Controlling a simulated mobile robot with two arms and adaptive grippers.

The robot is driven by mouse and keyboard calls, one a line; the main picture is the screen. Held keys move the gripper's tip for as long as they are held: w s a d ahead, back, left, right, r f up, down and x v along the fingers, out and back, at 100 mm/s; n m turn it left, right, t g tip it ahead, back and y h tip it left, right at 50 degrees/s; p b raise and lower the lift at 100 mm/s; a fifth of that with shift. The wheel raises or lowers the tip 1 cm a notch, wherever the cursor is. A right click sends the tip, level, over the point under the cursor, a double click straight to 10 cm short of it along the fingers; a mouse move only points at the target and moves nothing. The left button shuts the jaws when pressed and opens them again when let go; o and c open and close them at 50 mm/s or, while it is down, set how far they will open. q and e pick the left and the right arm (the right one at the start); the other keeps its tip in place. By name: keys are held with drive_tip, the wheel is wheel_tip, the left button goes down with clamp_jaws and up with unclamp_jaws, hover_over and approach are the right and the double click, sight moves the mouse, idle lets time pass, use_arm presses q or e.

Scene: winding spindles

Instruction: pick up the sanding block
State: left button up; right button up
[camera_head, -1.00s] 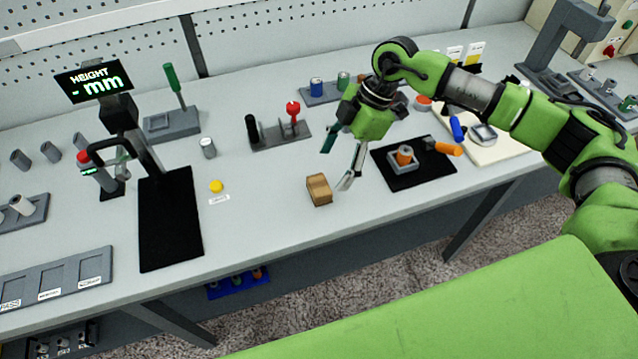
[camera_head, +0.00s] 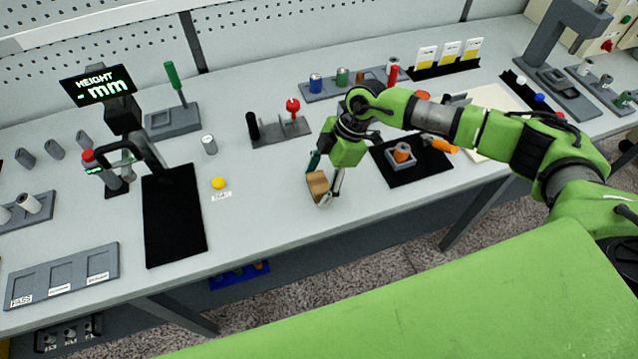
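The sanding block (camera_head: 316,186) is a small tan-brown block on the grey workbench (camera_head: 270,215), near its front edge. My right gripper (camera_head: 322,183) is lowered over it from above. One dark finger is at the block's far left side, and one light finger is at its right side. The fingers are apart with the block between them. Whether both fingers touch it cannot be seen, and the gripper partly hides the block's top. My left gripper is not in view.
A black mat (camera_head: 418,174) with a small fixture (camera_head: 401,154) and an orange-handled tool (camera_head: 443,144) lies to the right. A rack with a red-knobbed tool (camera_head: 293,106) stands behind. A yellow button (camera_head: 218,184) and a height gauge (camera_head: 122,120) are to the left.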

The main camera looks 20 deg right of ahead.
drive_tip(key=c, duration=0.8)
drive_tip(key=shift+c, duration=0.2)
drive_tip(key=shift+r, duration=0.1)
drive_tip(key=shift+r+b, duration=0.5)
drive_tip(key=shift+b, duration=0.05)
drive_tip(key=shift+w+r+b, duration=0.1)
drive_tip(key=shift+r+b, duration=0.45)
drive_tip(key=shift+r, duration=0.2)
drive_tip(key=s+r+b, duration=0.4)
drive_tip(key=s+r, duration=0.6)
drive_tip(key=s, duration=0.4)
drive_tip(key=shift+s+r, duration=0.15)
drive_tip(key=shift+r, duration=0.05)
